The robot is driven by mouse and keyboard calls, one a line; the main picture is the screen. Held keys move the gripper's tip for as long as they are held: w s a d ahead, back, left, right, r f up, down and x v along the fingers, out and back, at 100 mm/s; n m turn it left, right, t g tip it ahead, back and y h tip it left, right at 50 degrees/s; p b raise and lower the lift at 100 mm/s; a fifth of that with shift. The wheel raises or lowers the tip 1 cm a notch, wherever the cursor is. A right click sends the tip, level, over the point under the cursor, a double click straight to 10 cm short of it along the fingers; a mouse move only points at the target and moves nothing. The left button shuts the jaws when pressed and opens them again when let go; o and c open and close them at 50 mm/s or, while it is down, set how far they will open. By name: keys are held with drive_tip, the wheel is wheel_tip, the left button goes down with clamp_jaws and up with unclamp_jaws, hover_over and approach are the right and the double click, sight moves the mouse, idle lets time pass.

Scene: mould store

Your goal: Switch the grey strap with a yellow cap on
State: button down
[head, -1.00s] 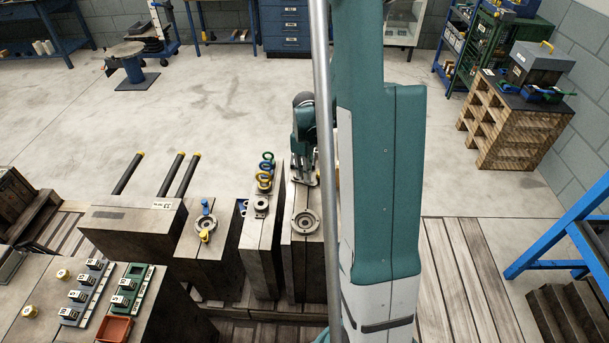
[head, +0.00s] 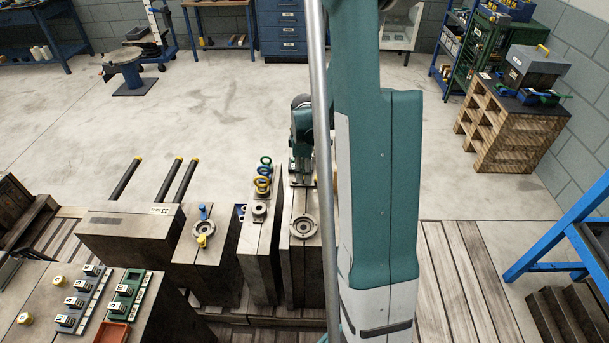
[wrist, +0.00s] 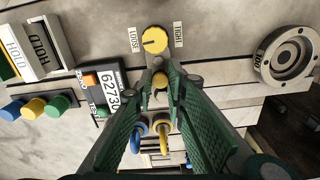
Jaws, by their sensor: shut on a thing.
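A small grey piece with a yellow cap (wrist: 160,80) shows between the fingertips in the wrist view, and I take it to be the strap. My gripper (wrist: 160,90) is shut on it, and its green fingers hide part of it. A yellow dial (wrist: 154,40) sits just beyond, between LOOSE and TIGHT labels. In the head view my gripper (head: 301,172) is low over the far end of a grey block, right of the coloured rings. The strap cannot be made out in that view.
A round metal ring (wrist: 286,55) lies right of the dial. A number box (wrist: 112,92) and coloured buttons (wrist: 34,107) are at left. Blue (wrist: 140,132) and yellow (wrist: 163,132) rings show between the fingers. A green switch rack (head: 126,296) is front left.

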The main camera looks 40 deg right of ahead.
drive_tip(key=c, duration=2.3)
unclamp_jaws()
drive_tip(key=shift+r, duration=0.1)
wheel_tip(320, 180, up, 12)
drive_tip(key=shift+a, duration=0.1)
